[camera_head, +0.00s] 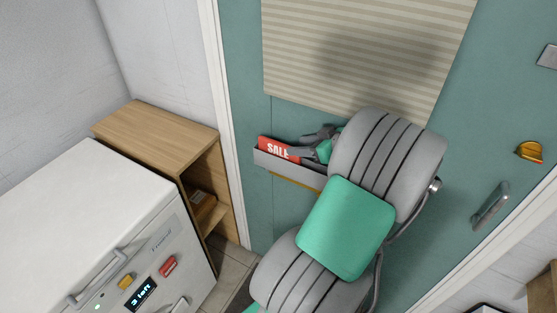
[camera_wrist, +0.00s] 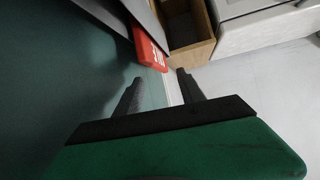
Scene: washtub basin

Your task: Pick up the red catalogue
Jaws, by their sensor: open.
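The red catalogue (camera_head: 278,149), with white "SALE" lettering, sits in a grey holder (camera_head: 290,166) on the teal door. Its lower part is hidden by the holder's front in the head view. In the wrist view the red catalogue (camera_wrist: 150,48) sticks out past the holder's edge, ahead of the fingers. My gripper (camera_head: 303,146) is at the holder, close to the right of the catalogue; my arm hides the holder's right end. In the wrist view my gripper (camera_wrist: 160,85) is open, with nothing between its two fingers and the catalogue beyond the fingertips.
The teal door (camera_head: 245,60) has a striped blind (camera_head: 300,50) above the holder and a handle (camera_head: 490,205) at the right. A wooden shelf unit (camera_head: 160,135) and a white appliance (camera_head: 85,210) stand left. A strip of floor (camera_head: 232,270) is clear between them and the door.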

